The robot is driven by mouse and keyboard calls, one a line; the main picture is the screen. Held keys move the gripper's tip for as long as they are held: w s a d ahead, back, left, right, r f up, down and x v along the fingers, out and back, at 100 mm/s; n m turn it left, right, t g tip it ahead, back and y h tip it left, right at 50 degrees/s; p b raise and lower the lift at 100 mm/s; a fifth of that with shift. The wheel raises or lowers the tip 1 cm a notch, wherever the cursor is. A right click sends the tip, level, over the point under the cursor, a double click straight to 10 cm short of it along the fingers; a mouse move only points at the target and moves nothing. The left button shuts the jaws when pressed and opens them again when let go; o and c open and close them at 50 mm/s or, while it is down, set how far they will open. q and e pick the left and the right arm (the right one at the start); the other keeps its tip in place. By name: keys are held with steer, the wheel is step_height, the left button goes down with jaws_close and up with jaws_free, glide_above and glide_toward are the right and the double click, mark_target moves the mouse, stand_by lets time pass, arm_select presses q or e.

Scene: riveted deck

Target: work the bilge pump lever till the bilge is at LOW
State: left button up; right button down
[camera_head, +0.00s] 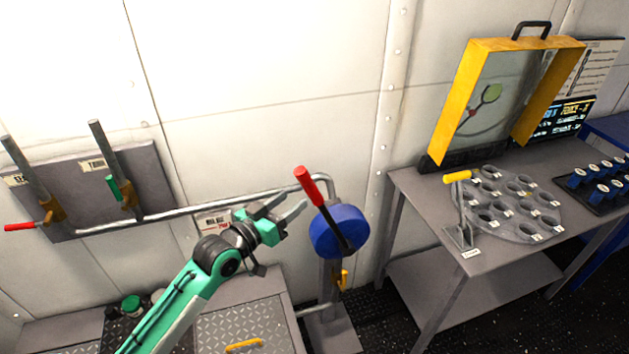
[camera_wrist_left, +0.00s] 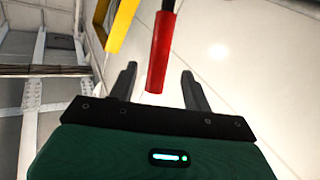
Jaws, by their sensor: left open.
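The bilge pump has a round blue body (camera_head: 326,240) on a grey post. Its lever has a red grip (camera_head: 308,186) and a dark rod, tilted up and to the left. My left gripper (camera_head: 293,207) is open and empty, just left of the lever and apart from it in the head view. In the left wrist view the red grip (camera_wrist_left: 160,55) shows between the two open fingers (camera_wrist_left: 159,72); its depth relative to them is unclear. A small plate (camera_head: 213,222) is partly hidden behind the gripper, its words unreadable. No bilge level can be read. My right gripper is out of view.
A wall panel (camera_head: 150,180) at left carries two valve levers, one red-tipped, one green. A pipe (camera_head: 180,208) runs to the pump. A bench (camera_head: 400,185) at right holds a yellow-framed case (camera_head: 465,95), a yellow-handled lever (camera_head: 457,177) and a holed disc (camera_head: 505,232).

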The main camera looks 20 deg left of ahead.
arm_select(q)
steer(key=p+x, duration=0.1)
steer(key=x, duration=0.8)
steer(key=shift+w+d+p, duration=0.15)
steer(key=shift+w+p, duration=0.2)
jaws_close()
